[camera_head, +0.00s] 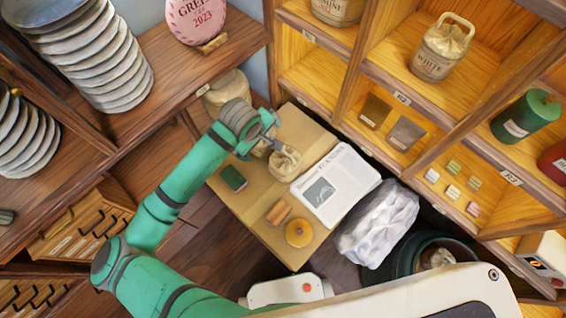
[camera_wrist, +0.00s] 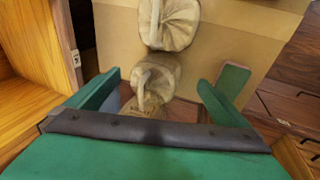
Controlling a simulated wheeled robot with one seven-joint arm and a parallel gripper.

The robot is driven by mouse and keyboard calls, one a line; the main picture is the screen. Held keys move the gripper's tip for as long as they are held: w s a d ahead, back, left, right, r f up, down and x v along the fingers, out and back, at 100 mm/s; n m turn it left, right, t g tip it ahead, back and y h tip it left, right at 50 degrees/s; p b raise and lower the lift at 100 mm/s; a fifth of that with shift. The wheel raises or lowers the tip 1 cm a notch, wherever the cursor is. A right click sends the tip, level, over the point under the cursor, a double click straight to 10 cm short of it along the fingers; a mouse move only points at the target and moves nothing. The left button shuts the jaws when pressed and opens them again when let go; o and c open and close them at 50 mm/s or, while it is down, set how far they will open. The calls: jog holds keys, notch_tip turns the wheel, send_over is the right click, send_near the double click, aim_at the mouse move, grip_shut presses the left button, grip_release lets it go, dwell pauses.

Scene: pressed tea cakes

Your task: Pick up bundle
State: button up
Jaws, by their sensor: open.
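A tied beige cloth bundle (camera_head: 285,164) sits on the tan table (camera_head: 258,215) in the head view. A second beige bundle (camera_head: 261,149) is beside it, largely hidden by my gripper (camera_head: 270,137). In the wrist view my gripper (camera_wrist: 158,80) is open, with green fingers spread to either side. One tied bundle (camera_wrist: 157,84) lies between the fingers, its lower part hidden by the gripper body. Another bundle (camera_wrist: 176,28) lies just beyond it, cut off by the top edge. I cannot tell whether the fingers touch the nearer bundle.
A newspaper (camera_head: 336,186) lies right of the bundles. A dark green block (camera_head: 233,178) lies to their left; a yellow disc (camera_head: 299,233) is nearer. A crumpled white bag (camera_head: 377,222) stands by the table. Wooden shelves (camera_head: 395,75) rise close along the right.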

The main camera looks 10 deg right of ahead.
aim_at(286, 161)
jog(key=s+d+g, duration=0.1)
jog(key=d, duration=0.1)
jog(key=s+d+r+y, duration=0.1)
jog(key=s+d+g, duration=0.1)
jog(key=d, duration=0.1)
jog(key=shift+s+d+r+g, duration=0.25)
jog(key=shift+d+g, duration=0.05)
jog(key=shift+d, duration=0.05)
jog(key=shift+s+d+r+y, duration=0.2)
jog(key=shift+s+d+y, duration=0.15)
jog(key=shift+s+y, duration=0.05)
jog(key=shift+s+f, duration=0.15)
jog(key=shift+f, duration=2.55)
jog(key=shift+s+f, duration=0.1)
jog(key=shift+f, duration=2.55)
jog(key=c, duration=1.5)
